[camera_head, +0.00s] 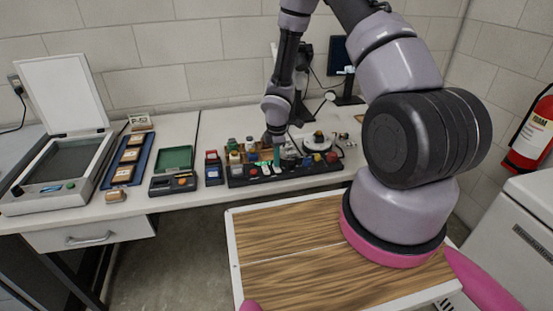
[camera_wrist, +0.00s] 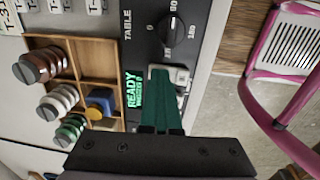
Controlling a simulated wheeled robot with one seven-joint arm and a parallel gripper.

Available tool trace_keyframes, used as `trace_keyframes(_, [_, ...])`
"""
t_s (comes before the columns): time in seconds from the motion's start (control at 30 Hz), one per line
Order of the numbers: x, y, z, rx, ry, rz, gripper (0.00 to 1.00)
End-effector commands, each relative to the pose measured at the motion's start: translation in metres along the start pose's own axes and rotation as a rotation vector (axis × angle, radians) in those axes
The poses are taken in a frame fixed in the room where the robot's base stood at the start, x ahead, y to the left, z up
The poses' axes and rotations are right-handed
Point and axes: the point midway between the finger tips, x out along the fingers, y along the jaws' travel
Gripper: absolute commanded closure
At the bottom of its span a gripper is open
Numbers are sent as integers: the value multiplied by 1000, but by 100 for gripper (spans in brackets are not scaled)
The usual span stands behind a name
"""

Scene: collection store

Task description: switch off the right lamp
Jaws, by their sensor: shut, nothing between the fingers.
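A long black control panel (camera_head: 236,181) lies along the table's front edge, with several small buttons and switches. In the wrist view the panel (camera_wrist: 140,50) has the word TABLE, a black dial (camera_wrist: 171,29) marked 0 to 180, and a green READY display (camera_wrist: 134,91). A pale switch (camera_wrist: 182,76) sits below the dial. My gripper (camera_wrist: 160,71) is shut and empty, its dark green fingertips beside that switch; I cannot tell whether they touch. In the head view my gripper (camera_head: 277,160) is over the panel. A small pale round head (camera_head: 330,95) may be a lamp; its lit state is unclear.
A wooden tray (camera_wrist: 98,65) of spools and small parts stands behind the panel. A green-lined case (camera_head: 173,160), a blue tray (camera_head: 138,147) and an open scanner (camera_head: 62,165) lie to the left. A monitor (camera_head: 340,55) stands at the back. A wood-topped cart (camera_head: 290,225) is in front.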

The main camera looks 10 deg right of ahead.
Motion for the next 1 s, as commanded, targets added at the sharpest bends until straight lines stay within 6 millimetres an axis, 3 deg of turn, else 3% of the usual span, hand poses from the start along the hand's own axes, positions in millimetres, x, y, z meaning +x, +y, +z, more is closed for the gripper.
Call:
trace_keyframes(0.57, [8,7,0,-1,4,-14,100])
trace_keyframes(1.0, [5,-10,1,-1,2,-17,100])
